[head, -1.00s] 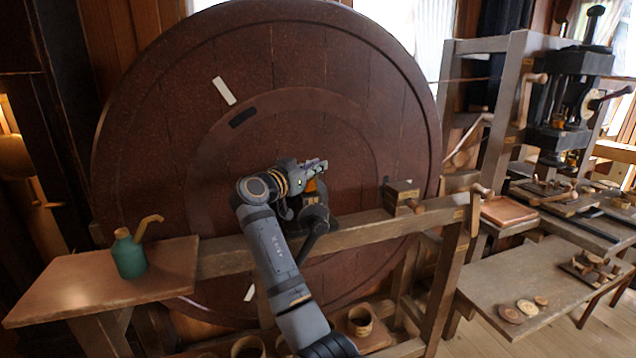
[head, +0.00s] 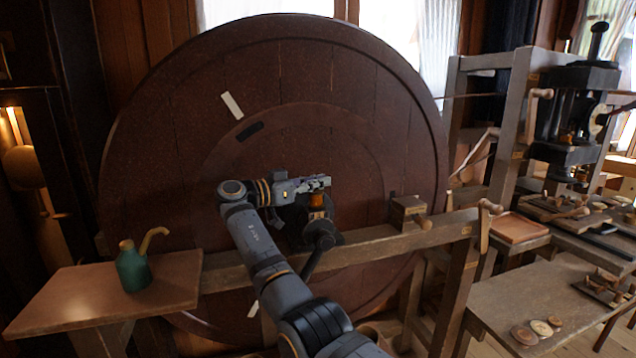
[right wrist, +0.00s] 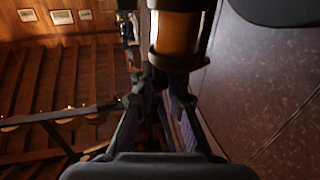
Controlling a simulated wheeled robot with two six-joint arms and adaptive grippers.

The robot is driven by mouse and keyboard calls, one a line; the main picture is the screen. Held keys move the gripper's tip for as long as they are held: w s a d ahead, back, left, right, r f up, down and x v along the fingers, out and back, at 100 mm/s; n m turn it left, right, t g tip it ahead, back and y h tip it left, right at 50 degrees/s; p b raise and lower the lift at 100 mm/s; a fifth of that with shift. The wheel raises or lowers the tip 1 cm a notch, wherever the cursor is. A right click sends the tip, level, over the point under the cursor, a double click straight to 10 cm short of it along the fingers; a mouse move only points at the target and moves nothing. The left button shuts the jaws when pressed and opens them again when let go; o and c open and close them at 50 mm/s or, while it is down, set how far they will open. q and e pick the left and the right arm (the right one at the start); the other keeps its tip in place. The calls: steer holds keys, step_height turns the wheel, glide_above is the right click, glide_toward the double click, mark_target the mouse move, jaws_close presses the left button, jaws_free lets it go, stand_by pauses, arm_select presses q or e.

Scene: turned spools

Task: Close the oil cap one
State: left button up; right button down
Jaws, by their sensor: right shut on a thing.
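The oil cup (head: 317,201) is a small amber cylinder on the dark bearing at the middle of the big brown wheel. My right gripper (head: 321,183) is at its top in the head view. In the right wrist view, the amber cup (right wrist: 177,32) with dark metal bands stands just beyond the fingers (right wrist: 164,84). They are drawn together at its band and shut on what appears to be the oil cap. The cap is mostly hidden, so I cannot tell whether it is seated. My left gripper is not in view.
A wooden beam (head: 385,242) runs in front of the wheel (head: 165,165), with a wooden block (head: 406,211) on it. A green oil can (head: 132,268) stands on the left board (head: 85,297). A bench (head: 545,292) with wooden discs is at right.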

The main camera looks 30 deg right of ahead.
steer(key=c, duration=1.3)
jaws_free()
steer(key=shift+c, duration=0.2)
steer(key=shift+a, duration=0.1)
steer(key=a, duration=1.2)
steer(key=shift+s+f, duration=0.1)
